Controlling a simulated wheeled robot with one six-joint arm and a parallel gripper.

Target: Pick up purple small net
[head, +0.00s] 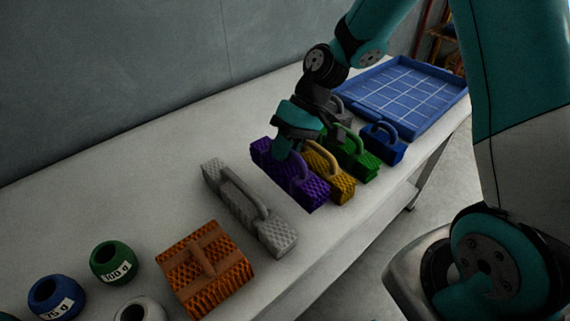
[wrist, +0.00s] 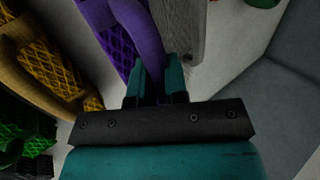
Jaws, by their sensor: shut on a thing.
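The purple small net (head: 310,193) is a block with a mesh pattern and an arched handle, in the row of nets on the table, between the grey net and the yellow net. My gripper (head: 283,153) is over it from above and shut on its handle. In the wrist view the purple handle (wrist: 143,35) runs in between the two fingertips (wrist: 157,72). Part of the net's top is hidden behind my gripper in the head view. I cannot tell whether the net is touching the table.
A long grey net (head: 270,235) lies close on one side; a yellow net (head: 340,188) is close on the other. Green (head: 363,167) and blue (head: 385,150) nets follow towards a blue tray (head: 405,130). An orange net (head: 205,275) and several weights, one green (head: 108,258), stand nearer.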

